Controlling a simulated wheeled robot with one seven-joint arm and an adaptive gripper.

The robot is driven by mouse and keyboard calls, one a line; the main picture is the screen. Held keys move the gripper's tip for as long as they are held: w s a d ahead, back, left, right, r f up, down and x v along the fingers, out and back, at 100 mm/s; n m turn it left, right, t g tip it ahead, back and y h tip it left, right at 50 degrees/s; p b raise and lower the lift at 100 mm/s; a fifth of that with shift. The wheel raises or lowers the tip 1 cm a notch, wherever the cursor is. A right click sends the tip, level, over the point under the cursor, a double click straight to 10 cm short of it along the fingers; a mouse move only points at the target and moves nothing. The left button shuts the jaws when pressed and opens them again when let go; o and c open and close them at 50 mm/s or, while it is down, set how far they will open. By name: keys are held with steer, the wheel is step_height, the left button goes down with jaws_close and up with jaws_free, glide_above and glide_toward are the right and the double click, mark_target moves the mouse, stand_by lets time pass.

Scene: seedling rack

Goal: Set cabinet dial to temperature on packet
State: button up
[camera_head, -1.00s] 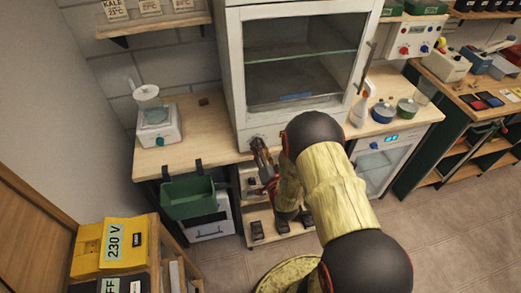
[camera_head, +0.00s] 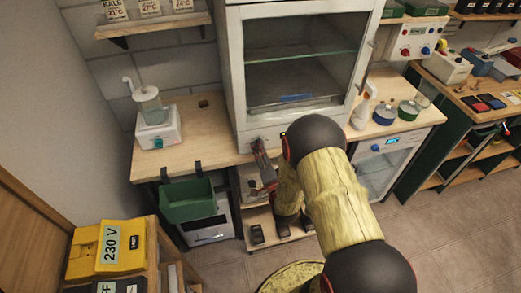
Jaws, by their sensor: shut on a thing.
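The white cabinet (camera_head: 236,70) with a glass door stands on the wooden bench. Its dial (camera_head: 255,140) is low on the front panel, mostly hidden by my fingertips. My gripper (camera_head: 257,146) reaches up to the panel from below and is shut on the dial. A small lit display (camera_head: 283,134) shows partly beside my arm; its reading cannot be made out. Seed packets stand on the upper left shelf: a left one (camera_head: 114,10) marked KALE, a middle one (camera_head: 149,7) and a right one (camera_head: 183,5). Their temperature figures are too small to read surely.
A white device with a clear vessel (camera_head: 158,128) stands on the bench at left. A green bin (camera_head: 187,200) hangs at the bench front. A spray bottle (camera_head: 361,110) and small pots (camera_head: 384,113) stand right of the cabinet. A yellow 230 V box (camera_head: 98,250) is at lower left.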

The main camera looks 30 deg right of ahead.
steer(key=o, duration=1.2)
steer(key=shift+c, duration=0.2)
steer(key=shift+s, duration=0.1)
steer(key=v, duration=1.1)
steer(key=shift+s, duration=0.4)
steer(key=shift+a, duration=0.1)
steer(key=shift+w, duration=0.1)
